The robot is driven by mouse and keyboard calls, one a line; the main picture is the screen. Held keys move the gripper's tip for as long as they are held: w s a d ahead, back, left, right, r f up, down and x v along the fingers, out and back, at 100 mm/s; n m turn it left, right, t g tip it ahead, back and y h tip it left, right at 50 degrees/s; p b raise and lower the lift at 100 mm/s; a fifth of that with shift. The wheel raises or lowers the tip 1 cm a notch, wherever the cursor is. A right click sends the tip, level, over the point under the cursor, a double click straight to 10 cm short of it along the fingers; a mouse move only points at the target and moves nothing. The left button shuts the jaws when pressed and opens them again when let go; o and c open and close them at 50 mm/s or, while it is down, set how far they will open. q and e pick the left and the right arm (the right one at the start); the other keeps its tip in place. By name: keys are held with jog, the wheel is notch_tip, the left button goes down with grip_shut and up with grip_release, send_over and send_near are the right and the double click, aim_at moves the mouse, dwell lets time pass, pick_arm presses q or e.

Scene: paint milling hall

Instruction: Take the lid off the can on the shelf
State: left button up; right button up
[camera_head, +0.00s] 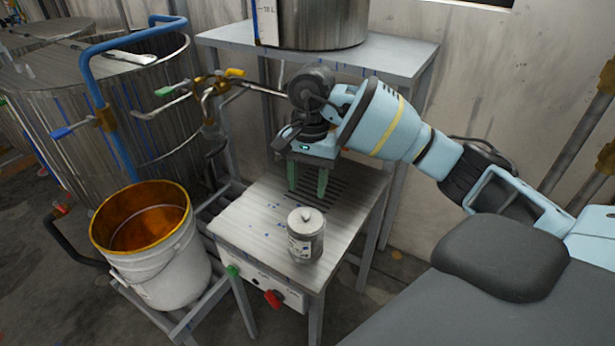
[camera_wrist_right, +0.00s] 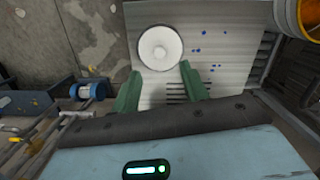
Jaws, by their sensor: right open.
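The can (camera_head: 305,245) stands upright on the lower metal shelf, near its front edge. Its pale round lid (camera_head: 306,217) with a small knob sits on top. The lid also shows from above in the right wrist view (camera_wrist_right: 160,48). My right gripper (camera_head: 307,190) points down over the slotted back part of the shelf, behind the can. Its green fingers (camera_wrist_right: 161,85) are apart with nothing between them, and the lid lies beyond the fingertips in the wrist view. My left gripper is not in view.
The shelf (camera_head: 250,217) is otherwise bare, with blue paint specks. A white bucket (camera_head: 165,262) with orange inside stands to its left. Pipes and valves (camera_head: 208,95) are behind left. A raised shelf (camera_head: 390,55) holds a metal vessel (camera_head: 322,22).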

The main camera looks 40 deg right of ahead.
aim_at(305, 213)
jog(key=shift+s+a+f, duration=0.1)
jog(key=shift+a+f, duration=0.05)
jog(key=shift+f, duration=1)
jog(key=shift+s+a+f, duration=0.1)
jog(key=shift+f, duration=1.1)
jog(key=shift+s+a+f, duration=0.1)
jog(key=shift+a+f, duration=0.05)
jog(key=shift+f, duration=1)
jog(key=shift+c, duration=0.2)
grip_shut()
